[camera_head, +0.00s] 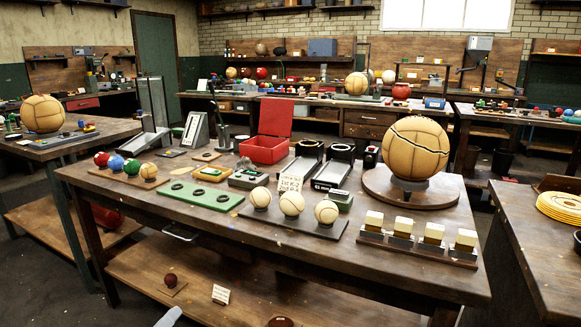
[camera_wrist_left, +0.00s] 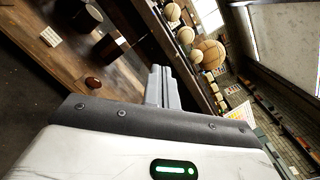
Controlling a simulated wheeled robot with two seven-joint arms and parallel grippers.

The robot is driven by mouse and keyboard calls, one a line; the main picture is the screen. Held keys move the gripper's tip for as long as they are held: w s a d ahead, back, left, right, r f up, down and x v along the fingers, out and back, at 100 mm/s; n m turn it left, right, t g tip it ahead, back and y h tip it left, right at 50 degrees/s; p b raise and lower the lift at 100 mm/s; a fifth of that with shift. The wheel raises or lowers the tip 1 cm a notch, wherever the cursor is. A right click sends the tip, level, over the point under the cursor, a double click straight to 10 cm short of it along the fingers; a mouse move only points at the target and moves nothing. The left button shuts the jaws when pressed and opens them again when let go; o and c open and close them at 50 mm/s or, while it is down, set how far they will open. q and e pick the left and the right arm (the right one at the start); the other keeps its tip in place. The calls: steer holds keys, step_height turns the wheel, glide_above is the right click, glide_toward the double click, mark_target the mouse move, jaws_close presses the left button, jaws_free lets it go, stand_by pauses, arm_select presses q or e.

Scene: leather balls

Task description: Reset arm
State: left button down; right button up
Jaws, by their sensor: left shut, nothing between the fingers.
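My left gripper (camera_head: 168,317) shows only as a small grey tip at the bottom edge of the head view, low in front of the workbench (camera_head: 130,190). In the left wrist view its two grey fingers (camera_wrist_left: 161,86) are together, shut with nothing between them. The fingers are apart from the balls. A large tan ball (camera_head: 414,150) rests on a round wooden stand at the bench's right end; it also shows in the left wrist view (camera_wrist_left: 208,54). Three cream balls (camera_head: 292,203) sit in a row on a dark base near the front edge. My right gripper is not in view.
A red box (camera_head: 266,148) with its lid up stands at the bench's back. Coloured balls (camera_head: 117,163) sit at the left. A row of blocks (camera_head: 402,231) lies front right. The lower shelf (camera_head: 250,295) holds a small brown ball (camera_head: 171,279) and a card (camera_head: 221,294).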

arm_select(q)
steer(key=s+d+f+n+g+y+p, duration=0.1)
steer(key=s+d+f+n+g+p, duration=0.2)
steer(key=s+n, duration=0.6)
steer(key=s+d+f+n+g+y+p, duration=0.1)
steer(key=s+d+f+n+g+p, duration=0.2)
steer(key=s+n, duration=0.7)
steer(key=d+n, duration=0.2)
steer(key=n, duration=0.8)
steer(key=shift+d+y, duration=0.2)
steer(key=shift+y, duration=0.1)
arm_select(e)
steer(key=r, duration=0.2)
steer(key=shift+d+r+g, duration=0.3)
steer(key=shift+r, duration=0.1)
